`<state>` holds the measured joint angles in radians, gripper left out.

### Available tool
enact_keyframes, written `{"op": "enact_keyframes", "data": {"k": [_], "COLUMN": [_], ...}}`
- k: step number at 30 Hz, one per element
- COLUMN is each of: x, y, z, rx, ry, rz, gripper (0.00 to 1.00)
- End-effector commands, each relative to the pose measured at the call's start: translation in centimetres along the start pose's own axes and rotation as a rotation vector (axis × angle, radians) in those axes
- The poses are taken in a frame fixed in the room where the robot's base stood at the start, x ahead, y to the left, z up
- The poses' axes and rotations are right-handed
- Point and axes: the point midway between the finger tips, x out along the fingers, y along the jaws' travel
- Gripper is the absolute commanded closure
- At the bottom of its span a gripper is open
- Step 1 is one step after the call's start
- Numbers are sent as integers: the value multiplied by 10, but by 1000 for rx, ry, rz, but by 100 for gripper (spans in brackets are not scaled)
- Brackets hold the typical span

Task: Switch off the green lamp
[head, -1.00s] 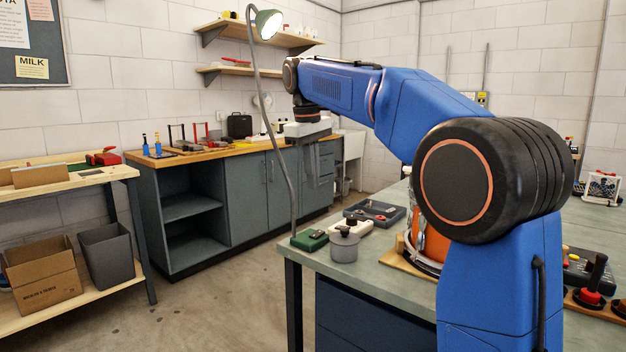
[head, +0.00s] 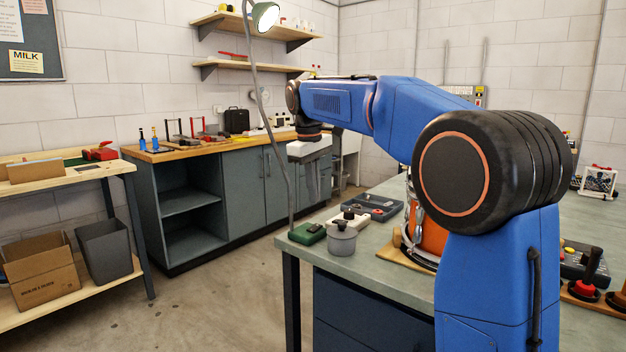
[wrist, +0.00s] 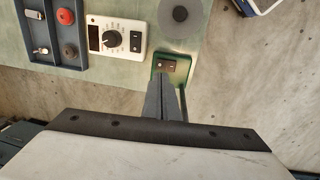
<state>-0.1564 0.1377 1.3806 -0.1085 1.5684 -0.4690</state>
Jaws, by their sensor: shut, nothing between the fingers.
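The green lamp has a green base (head: 307,234) at the bench's corner, a thin grey bent stem (head: 278,140) and a green shade (head: 265,16) that glows bright inside. In the wrist view its base (wrist: 160,57) carries a small dark rocker switch (wrist: 167,66) in a brownish surround. My gripper (head: 314,202) points down above the base in the head view. In the wrist view my shut, empty fingers (wrist: 165,78) overlap the base's edge just below the switch, with the stem close on their right. Contact cannot be told.
A white box with a black dial (wrist: 113,38) stands beside the lamp base, and a grey lidded pot (head: 342,240) is close too. A dark tray (head: 378,207) holds small parts. The bench edge is near, with floor beyond.

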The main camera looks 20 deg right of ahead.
Motion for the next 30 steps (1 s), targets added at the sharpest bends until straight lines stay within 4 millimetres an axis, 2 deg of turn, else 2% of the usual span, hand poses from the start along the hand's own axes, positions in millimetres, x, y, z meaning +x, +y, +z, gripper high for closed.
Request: {"op": "enact_keyframes", "data": {"k": [6,12,18,30], "x": [38,63,73,76], "y": [0,0,0,1], "z": [0,0,0,0], "rx": [0,0,0,0], "ry": [-2,-1,-1,0], "rz": [-1,0,0,0], "gripper": [100,100,100,100]}}
